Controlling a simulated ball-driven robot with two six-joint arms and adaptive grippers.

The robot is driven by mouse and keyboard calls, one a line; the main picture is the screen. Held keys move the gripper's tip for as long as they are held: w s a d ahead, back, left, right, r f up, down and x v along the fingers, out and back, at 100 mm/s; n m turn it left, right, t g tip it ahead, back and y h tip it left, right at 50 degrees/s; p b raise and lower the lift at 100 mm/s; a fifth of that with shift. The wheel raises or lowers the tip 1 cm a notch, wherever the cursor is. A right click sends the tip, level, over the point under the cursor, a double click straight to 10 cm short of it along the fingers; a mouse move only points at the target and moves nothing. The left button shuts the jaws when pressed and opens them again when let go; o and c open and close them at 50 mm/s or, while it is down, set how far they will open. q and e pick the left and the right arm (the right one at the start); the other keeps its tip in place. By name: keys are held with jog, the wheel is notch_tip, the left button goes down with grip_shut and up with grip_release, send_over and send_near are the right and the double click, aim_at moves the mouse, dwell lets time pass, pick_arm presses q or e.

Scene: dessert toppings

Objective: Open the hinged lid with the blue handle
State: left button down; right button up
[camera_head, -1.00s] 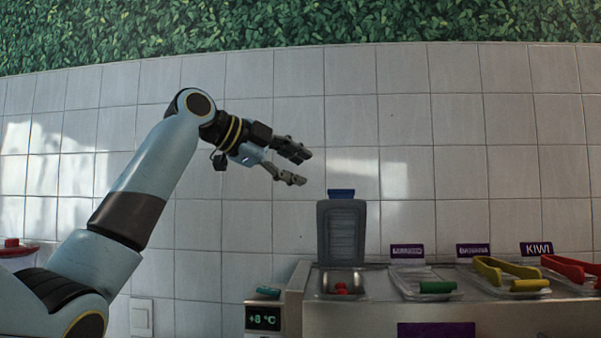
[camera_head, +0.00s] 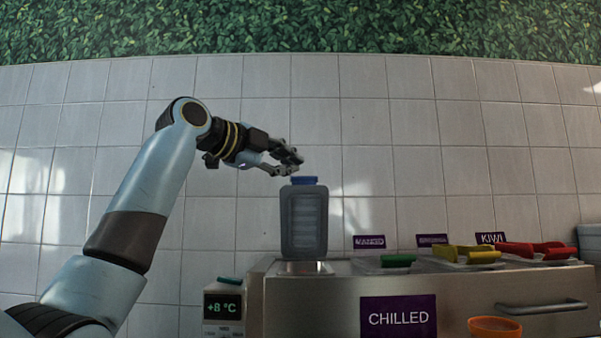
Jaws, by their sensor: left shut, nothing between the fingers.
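The hinged lid (camera_head: 304,222) is grey and stands upright at the left end of the chilled counter. Its blue handle (camera_head: 304,181) is at the top edge. My left gripper (camera_head: 297,165) is shut and empty, just above and slightly left of the blue handle. I cannot tell whether the fingertips touch it. The opening under the lid shows only as a thin strip, so its contents are hidden. My right gripper is out of view.
Right of the lid, other containers carry tongs with green (camera_head: 397,261), yellow (camera_head: 466,254) and red (camera_head: 536,250) handles. A temperature display (camera_head: 223,306) stands left of the counter. An orange bowl (camera_head: 494,327) is at the front right. The tiled wall is behind.

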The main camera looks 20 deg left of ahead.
aim_at(316, 179)
pick_arm(q)
jog(key=w, duration=0.2)
jog(key=w+p, duration=0.1)
jog(key=w, duration=0.1)
jog(key=w+f+p, duration=0.1)
jog(key=w, duration=0.1)
jog(key=shift+w+d, duration=0.25)
jog(key=shift+w, duration=0.15)
jog(key=shift+d, duration=0.1)
